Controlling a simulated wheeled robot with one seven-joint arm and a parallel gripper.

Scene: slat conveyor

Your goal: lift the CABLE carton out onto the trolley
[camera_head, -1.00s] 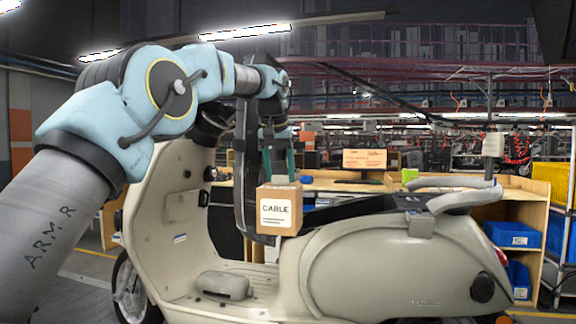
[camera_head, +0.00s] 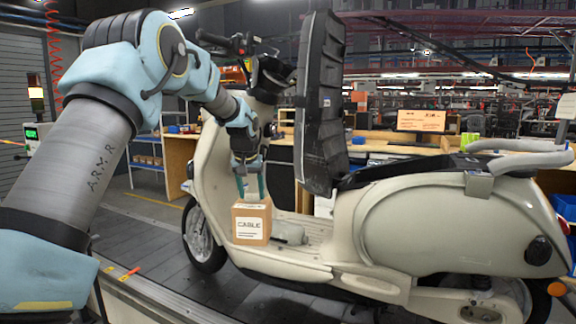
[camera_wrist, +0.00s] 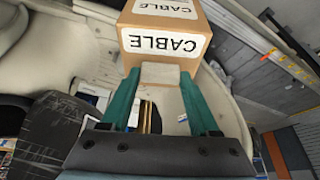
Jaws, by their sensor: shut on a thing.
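The CABLE carton (camera_head: 251,222) is a small brown box with a white label. It hangs upright below my gripper (camera_head: 251,190), in front of the scooter's footboard in the head view. My gripper's green fingers are shut on it from above. In the wrist view the carton (camera_wrist: 165,45) fills the top middle, with its label upside down, between the tips of my gripper (camera_wrist: 160,88). No trolley can be made out in these frames.
A cream scooter (camera_head: 420,220) stands on the dark slat conveyor (camera_head: 140,240), its black seat (camera_head: 322,105) tipped upright just right of my gripper. A pale rail (camera_head: 150,300) edges the conveyor in front. Open slats lie left of the scooter.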

